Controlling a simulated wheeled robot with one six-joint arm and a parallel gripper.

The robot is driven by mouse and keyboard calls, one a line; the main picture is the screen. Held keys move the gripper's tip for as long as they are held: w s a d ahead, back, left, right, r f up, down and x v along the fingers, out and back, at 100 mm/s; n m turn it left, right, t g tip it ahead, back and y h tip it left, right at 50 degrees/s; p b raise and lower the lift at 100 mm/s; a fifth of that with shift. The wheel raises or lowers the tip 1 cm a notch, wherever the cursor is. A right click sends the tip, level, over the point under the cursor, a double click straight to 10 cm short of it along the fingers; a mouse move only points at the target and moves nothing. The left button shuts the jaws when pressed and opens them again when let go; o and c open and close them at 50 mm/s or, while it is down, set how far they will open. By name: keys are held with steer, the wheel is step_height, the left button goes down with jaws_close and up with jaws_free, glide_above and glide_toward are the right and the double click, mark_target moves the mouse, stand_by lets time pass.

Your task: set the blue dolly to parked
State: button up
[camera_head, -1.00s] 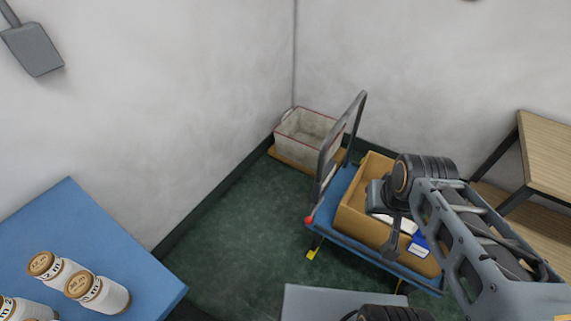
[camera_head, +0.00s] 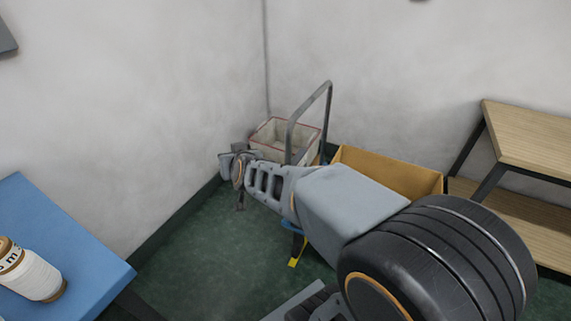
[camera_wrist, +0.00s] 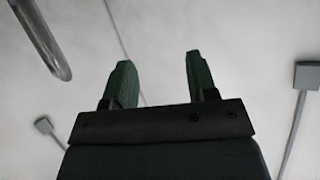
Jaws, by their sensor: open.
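The blue dolly (camera_head: 291,225) stands near the room corner, with most of its deck hidden behind my arm. Its grey hoop handle (camera_head: 310,118) rises at the deck's left end, and a yellow piece (camera_head: 297,250) shows low below that end. An open cardboard box (camera_head: 390,170) sits on the deck. My gripper (camera_wrist: 160,62) is open and empty, its two green fingers apart against the wall. In the head view my arm's end is left of the handle. A grey tube at the wrist view's upper left (camera_wrist: 45,40) looks like the handle.
A pale crate with a red rim (camera_head: 275,142) stands in the corner behind the handle. A blue table (camera_head: 75,245) with a white cone of yarn (camera_head: 32,277) is at left. A wooden shelf unit (camera_head: 540,140) is at right. Green floor (camera_head: 215,260) is clear between table and dolly.

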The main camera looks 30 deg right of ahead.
steer(key=w+d+f+m+t+h+b, duration=0.1)
steer(key=w+d+f+m+h+b, duration=0.2)
steer(key=d+f+h+b, duration=0.25)
steer(key=m+g+h+b, duration=0.2)
steer(key=m+h+b, duration=0.25)
steer(key=h, duration=0.25)
glide_toward(287, 147)
steer(key=b+x, duration=0.3)
steer(key=x, duration=1)
steer(key=shift+s+d, duration=0.1)
steer(key=shift+c, duration=0.3)
jaws_close()
steer(key=shift+f, duration=0.1)
